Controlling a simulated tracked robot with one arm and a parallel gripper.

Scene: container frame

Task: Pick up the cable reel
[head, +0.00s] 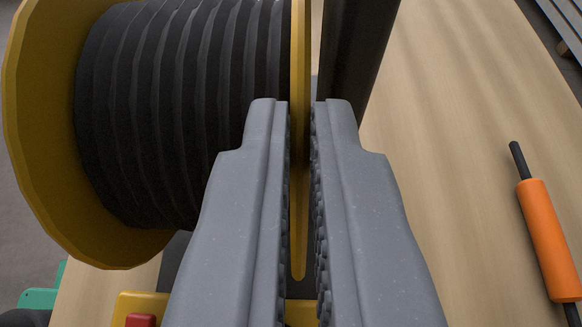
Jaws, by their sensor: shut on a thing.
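The cable reel (180,110) fills the upper left of the view. It has black ribbed cable wound between two yellow flanges. My gripper (300,105) is in the centre, its two grey jaws pointing away from me. The jaws are shut on the right yellow flange, which stands edge-on between them. The left flange is free and faces the left side. The jaws hide part of the flange and what lies under the reel. I cannot tell whether the reel touches the surface below.
An orange-handled tool (549,240) with a dark shaft lies on the wooden surface (450,150) at the right. A dark post (350,50) rises behind the right jaw. Yellow and red parts (140,308) and a green item (40,298) show at the lower left.

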